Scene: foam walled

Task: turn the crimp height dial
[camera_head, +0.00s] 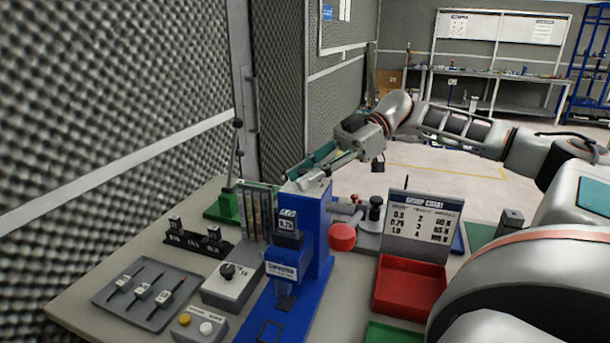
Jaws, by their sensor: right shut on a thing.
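The blue crimp press (318,240) stands upright on the bench, with small labelled blocks on its front. My right gripper (304,176) reaches in from the right over the top of the press. Its fingers are shut at the press's light grey top, on what appears to be the crimp height dial; the fingers hide most of it, so its marks cannot be read. A crimp chart (420,222) stands to the right of the press. My left gripper is not in view.
A red ball-like knob (342,237) and a red bin (410,287) are right. A foam wall closes the left side.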

